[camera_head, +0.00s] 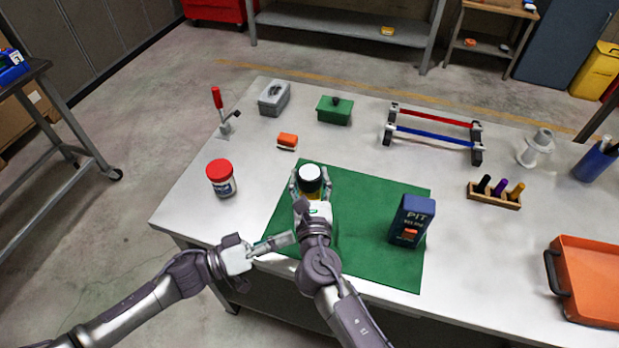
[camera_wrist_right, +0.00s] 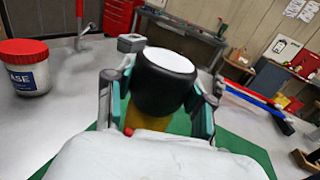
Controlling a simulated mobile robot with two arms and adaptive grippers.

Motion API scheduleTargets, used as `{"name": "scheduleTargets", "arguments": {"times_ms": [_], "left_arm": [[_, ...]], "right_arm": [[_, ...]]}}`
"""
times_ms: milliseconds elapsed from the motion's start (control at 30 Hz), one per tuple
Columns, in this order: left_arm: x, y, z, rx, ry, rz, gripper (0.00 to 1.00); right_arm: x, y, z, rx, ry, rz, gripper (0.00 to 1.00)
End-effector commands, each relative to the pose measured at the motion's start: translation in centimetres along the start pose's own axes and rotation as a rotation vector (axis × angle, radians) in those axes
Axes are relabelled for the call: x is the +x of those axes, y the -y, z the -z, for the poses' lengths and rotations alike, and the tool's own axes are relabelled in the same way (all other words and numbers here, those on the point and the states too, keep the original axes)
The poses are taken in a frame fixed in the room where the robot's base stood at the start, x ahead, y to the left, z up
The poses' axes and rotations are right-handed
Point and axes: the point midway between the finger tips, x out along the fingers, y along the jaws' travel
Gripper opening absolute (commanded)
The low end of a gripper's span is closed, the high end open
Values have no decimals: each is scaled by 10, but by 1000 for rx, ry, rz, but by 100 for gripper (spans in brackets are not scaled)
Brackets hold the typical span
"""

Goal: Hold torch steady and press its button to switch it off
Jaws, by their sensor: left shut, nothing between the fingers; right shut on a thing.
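The torch (camera_head: 310,180) stands upright on the green mat (camera_head: 375,195), with a black head, a white top face and a yellow body. My right gripper (camera_head: 309,192) is shut on the torch body from the near side. In the right wrist view the torch's black head (camera_wrist_right: 166,80) rises between the two fingers, and a small red spot, perhaps the button (camera_wrist_right: 130,132), shows low on the yellow body. My left gripper (camera_head: 291,239) is shut and empty, to the lower left of the torch and apart from it, close to my right wrist.
A red-lidded jar (camera_head: 221,178) stands left of the mat. A dark blue PIT box (camera_head: 411,221) stands on the mat's right part. Behind are an orange-topped block (camera_head: 287,141), a green box (camera_head: 335,111) and a red-and-blue bar rack (camera_head: 433,137). An orange tray (camera_head: 590,275) lies far right.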

Motion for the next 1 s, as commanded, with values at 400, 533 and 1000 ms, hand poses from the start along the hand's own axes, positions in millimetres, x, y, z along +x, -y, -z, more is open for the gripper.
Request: {"name": "scheduleTargets", "arguments": {"times_ms": [400,533,1000], "left_arm": [[0,0,0,0,0,0,0],[0,0,0,0,0,-1,0],[0,0,0,0,0,-1,0]], "right_arm": [[0,0,1,-1,-1,0,83],[0,0,0,0,-1,0,83],[-50,0,2,-1,-4,-2,83]]}}
